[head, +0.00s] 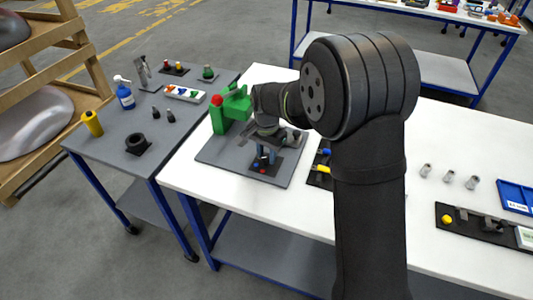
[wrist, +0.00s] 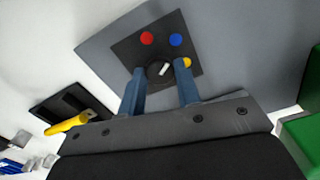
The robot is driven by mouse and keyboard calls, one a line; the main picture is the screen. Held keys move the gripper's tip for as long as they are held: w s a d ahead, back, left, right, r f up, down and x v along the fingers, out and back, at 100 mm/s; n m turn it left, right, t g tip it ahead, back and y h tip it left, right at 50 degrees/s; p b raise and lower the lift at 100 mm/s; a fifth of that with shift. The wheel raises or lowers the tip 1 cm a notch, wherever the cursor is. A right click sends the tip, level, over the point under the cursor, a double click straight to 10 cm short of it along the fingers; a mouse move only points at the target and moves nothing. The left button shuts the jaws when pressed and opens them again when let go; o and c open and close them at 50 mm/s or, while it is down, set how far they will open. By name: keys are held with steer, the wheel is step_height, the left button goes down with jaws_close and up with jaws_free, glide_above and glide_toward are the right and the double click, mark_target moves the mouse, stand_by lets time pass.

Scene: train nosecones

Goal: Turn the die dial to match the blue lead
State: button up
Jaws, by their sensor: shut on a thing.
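The die dial (wrist: 155,74) is a dark round knob with a white pointer mark, on a black square plate (wrist: 125,48). Around it are a red dot (wrist: 147,38), a blue dot (wrist: 176,40) and a yellow dot (wrist: 186,62). The mark slants up and right, roughly between blue and yellow. My gripper (wrist: 160,77) has its two blue fingers on either side of the dial, shut on it. In the head view my gripper (head: 264,157) points down at the plate. A blue-ended piece (head: 327,152) beside my arm may be the blue lead; it is partly hidden.
A green press (head: 231,109) with a red knob stands behind my gripper on the grey board (head: 221,153). A yellow-ended piece (head: 322,169) lies in a black holder right of the board. Small metal parts and a blue tray (head: 515,197) are further right.

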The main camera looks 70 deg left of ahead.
mark_target(267, 157)
steer(key=shift+m, duration=0.3)
steer(key=o, duration=1)
steer(key=shift+c, duration=0.2)
steer(key=shift+r, duration=0.15)
step_height(267, 157, up, 17)
stand_by(0.4)
step_height(267, 157, down, 17)
steer(key=shift+f, duration=0.15)
stand_by(0.4)
